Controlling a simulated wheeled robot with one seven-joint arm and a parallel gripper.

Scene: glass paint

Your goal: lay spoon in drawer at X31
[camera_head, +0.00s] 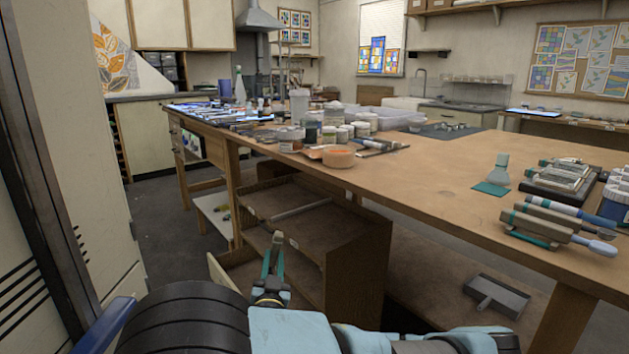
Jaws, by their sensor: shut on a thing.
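My gripper (276,240) is low in front of the wooden drawer unit under the long table, its teal fingers pointing up and away from me. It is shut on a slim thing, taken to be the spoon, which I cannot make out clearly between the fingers. The drawer unit (352,265) has an open upper compartment (285,192) with a thin pale rod lying across its front. Below it, a lower drawer (218,275) stands pulled out to the left, partly hidden behind my gripper. A small pale tag (293,243) sits on the unit; I cannot read X31 on it.
A grey dustpan-like tray (497,296) lies on the lower shelf at right. A tall pale cabinet (80,150) stands close at left. Floor between is free.

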